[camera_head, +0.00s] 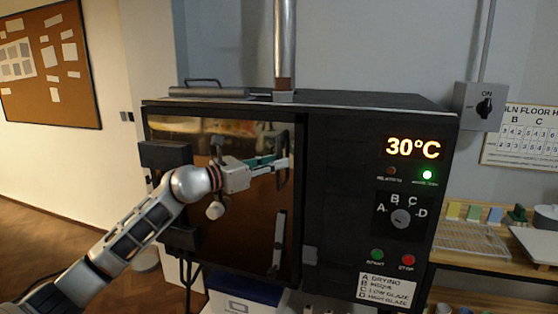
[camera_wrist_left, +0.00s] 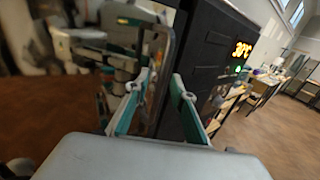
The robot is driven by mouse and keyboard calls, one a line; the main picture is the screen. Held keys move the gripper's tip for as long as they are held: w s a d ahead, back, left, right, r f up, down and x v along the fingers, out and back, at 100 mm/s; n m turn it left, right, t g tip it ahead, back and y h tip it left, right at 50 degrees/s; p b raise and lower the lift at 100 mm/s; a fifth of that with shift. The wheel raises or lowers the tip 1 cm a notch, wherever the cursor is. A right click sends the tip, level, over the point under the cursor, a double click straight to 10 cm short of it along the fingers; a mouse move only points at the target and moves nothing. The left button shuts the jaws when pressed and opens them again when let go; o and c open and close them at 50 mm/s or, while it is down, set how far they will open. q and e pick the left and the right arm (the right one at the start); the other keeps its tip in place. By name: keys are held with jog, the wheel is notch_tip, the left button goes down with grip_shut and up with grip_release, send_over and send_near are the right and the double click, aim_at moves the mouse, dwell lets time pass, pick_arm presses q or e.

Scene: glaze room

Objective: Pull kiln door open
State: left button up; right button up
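The kiln (camera_head: 340,180) is a dark box with a glossy, mirror-like door (camera_head: 245,225) on the left of its front. The door looks shut in its frame, with hinge blocks at its left. An upright bar handle (camera_head: 284,170) is near the door's right edge; it also shows in the left wrist view (camera_wrist_left: 161,75). My left gripper (camera_head: 277,164) reaches across the door to the handle. In the left wrist view its fingers (camera_wrist_left: 160,82) are apart, one on each side of the handle, with gaps visible. Contact cannot be told. My right gripper is not in view.
The kiln's display (camera_head: 413,147) reads 30°C, with a green lamp (camera_head: 427,174) lit and a dial (camera_head: 401,218) below. A shelf (camera_head: 490,262) with glaze things stands at right. A blue-lidded box (camera_head: 240,290) is under the kiln. Open wooden floor lies at left.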

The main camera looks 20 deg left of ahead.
pick_arm(q)
jog(key=shift+w+d, duration=0.45)
jog(key=shift+w, duration=0.1)
grip_shut()
jog(key=shift+s, duration=0.15)
